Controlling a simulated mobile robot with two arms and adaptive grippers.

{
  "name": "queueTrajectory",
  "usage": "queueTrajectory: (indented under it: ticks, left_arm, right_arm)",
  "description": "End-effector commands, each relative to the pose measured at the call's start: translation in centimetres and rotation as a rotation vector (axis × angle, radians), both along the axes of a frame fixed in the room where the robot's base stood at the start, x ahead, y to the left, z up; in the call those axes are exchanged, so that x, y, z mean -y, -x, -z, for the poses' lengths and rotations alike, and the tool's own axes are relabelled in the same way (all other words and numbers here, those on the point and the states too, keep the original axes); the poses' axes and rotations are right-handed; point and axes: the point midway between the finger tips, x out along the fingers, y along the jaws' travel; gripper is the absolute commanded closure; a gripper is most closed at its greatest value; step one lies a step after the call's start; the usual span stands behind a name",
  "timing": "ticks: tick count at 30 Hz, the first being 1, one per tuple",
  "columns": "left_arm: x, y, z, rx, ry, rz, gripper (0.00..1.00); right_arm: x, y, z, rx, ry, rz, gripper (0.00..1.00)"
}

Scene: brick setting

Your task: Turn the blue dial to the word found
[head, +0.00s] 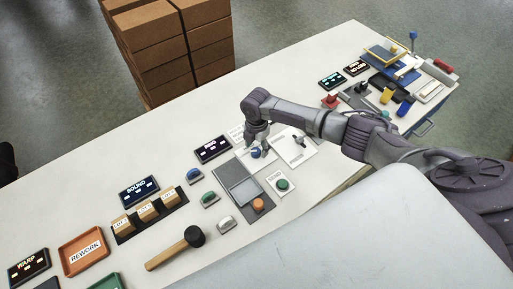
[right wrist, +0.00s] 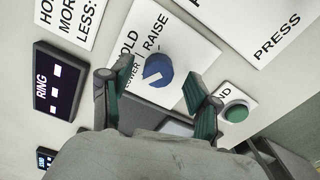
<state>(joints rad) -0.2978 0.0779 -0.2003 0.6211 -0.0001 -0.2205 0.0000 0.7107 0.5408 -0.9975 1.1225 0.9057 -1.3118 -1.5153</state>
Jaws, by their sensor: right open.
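The blue dial (right wrist: 157,70) sits on a white plate (right wrist: 183,45) lettered "LOWER" and "RAISE", with a partly hidden word ending in "OLD". A white mark shows on its face; I cannot tell which word it points to. In the head view the dial (head: 256,153) is partly covered by my gripper. My right gripper (right wrist: 158,92) is open, with its green-padded fingers on either side of the dial and apart from it. The right gripper (head: 260,144) also shows in the head view, pointing down over the plate. My left gripper is not in view.
A dark "RING" display (head: 212,149) stands left of the dial. A green button (head: 283,184) on a white plate is close to the right finger. A grey panel (head: 245,190), a mallet (head: 175,249) and a "REWORK" tray (head: 66,253) lie along the table.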

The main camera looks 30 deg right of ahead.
Motion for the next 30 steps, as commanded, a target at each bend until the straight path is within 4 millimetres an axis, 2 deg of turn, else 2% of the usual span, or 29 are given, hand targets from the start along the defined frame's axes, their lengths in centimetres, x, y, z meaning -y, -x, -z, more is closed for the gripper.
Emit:
queueTrajectory:
  ticks: [5,14,17,25,30]
  left_arm:
    - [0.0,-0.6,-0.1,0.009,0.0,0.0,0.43]
    - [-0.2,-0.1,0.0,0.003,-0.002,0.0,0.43]
    - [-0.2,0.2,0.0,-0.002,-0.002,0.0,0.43]
    - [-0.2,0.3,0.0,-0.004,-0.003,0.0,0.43]
    - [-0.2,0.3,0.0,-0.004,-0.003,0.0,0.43]
  right_arm:
    - [0.0,0.0,1.5,0.001,0.0,0.001,0.39]
    - [0.0,0.0,1.7,0.001,0.0,0.0,0.39]
    - [0.0,0.0,1.7,0.001,0.0,0.0,0.52]
    - [0.0,0.0,1.7,0.001,0.0,0.001,0.97]
    - [0.0,0.0,1.7,0.001,0.0,0.007,0.99]
